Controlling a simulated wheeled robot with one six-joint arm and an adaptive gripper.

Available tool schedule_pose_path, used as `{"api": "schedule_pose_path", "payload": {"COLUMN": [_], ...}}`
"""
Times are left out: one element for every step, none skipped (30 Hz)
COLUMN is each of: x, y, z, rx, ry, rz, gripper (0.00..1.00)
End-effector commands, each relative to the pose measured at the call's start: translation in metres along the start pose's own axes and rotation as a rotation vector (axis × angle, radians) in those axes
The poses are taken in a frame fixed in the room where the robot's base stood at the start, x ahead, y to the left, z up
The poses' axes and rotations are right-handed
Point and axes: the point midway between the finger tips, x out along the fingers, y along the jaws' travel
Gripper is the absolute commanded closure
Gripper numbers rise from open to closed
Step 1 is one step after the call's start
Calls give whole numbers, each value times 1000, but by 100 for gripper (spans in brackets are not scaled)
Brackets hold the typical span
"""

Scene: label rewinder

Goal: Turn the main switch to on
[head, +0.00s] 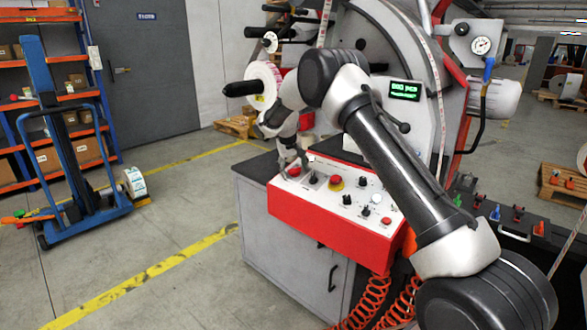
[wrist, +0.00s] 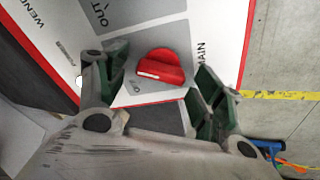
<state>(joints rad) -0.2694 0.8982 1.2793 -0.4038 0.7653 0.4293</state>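The main switch is a red rotary knob (wrist: 162,66) on a grey plate with the printed word MAIN beside it. Its raised grip lies roughly crosswise in the wrist view, with a white mark toward its left end. A small pale mark, too faint to read surely, is on the plate below left of it. My gripper (wrist: 158,72) is open, one finger on each side of the knob, with visible gaps. In the head view my gripper (head: 291,164) is over the left end of the control panel (head: 283,209), and the knob is small and partly covered there.
A red mushroom button (head: 336,181), a black selector (head: 314,178) and several other knobs sit right of the switch on the panel. A label roll (head: 264,84) and the large wheel stand behind. Open floor lies left of the cabinet (head: 268,225).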

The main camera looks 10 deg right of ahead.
Motion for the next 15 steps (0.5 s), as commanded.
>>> {"api": "schedule_pose_path", "payload": {"x": [0,0,0,0,-1,-2,-4,-7,-12,-17,-23,-31,-38,-45,-54], "y": [0,0,0,0,0,0,0,0,0,0,0,0,0,0,0], "z": [0,0,0,0,0,0,0,-1,-1,-1,-1,-1,-1,-1,-1], "rx": [0,0,0,0,0,0,0,0,0,0,0,0,0,0,0], "ry": [0,0,0,0,0,1,1,2,2,3,4,3,3,4,4], "rz": [0,0,0,0,0,0,0,0,-1,-1,-1,-1,-1,-1,-1], "gripper": [32,32,32,32,32,32,32,32,32,32,32,32,32,32,32]}}
